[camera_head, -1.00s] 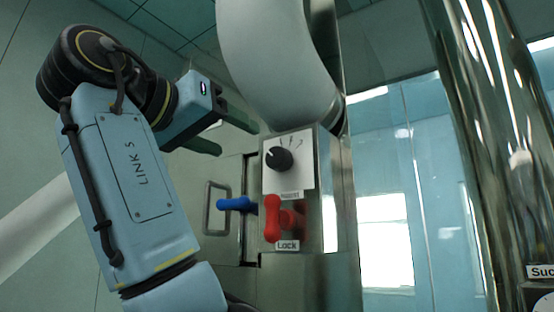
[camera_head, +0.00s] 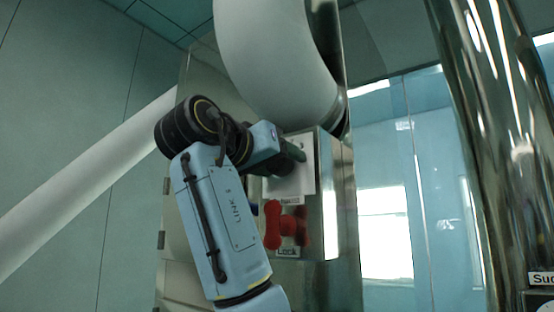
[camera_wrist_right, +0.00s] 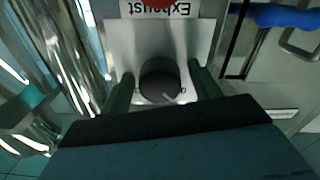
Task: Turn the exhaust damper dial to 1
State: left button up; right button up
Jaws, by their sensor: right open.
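The exhaust damper dial (camera_wrist_right: 160,78) is a round black knob with a white pointer line on a pale plate. In the right wrist view, which shows the panel upside down, its pointer faces lower right. My right gripper (camera_head: 293,155) is open at the panel, with one dark green finger on each side of the dial. I cannot tell whether the fingers touch it. In the head view my gripper hides the dial, and most of the scale marks are hidden in the wrist view. My left gripper is not in view.
The Exhaust label (camera_wrist_right: 160,9) is beside the dial. A red lock handle (camera_head: 286,226) sits just below on the same box, close to my arm. A blue handle (camera_wrist_right: 287,15) is near a cabinet door. A big white pipe (camera_head: 275,60) hangs above, and shiny metal columns stand right.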

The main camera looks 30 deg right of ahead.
jog(key=c, duration=1)
jog(key=shift+m, duration=2.9)
jog(key=shift+s, duration=0.1)
jog(key=o, duration=1)
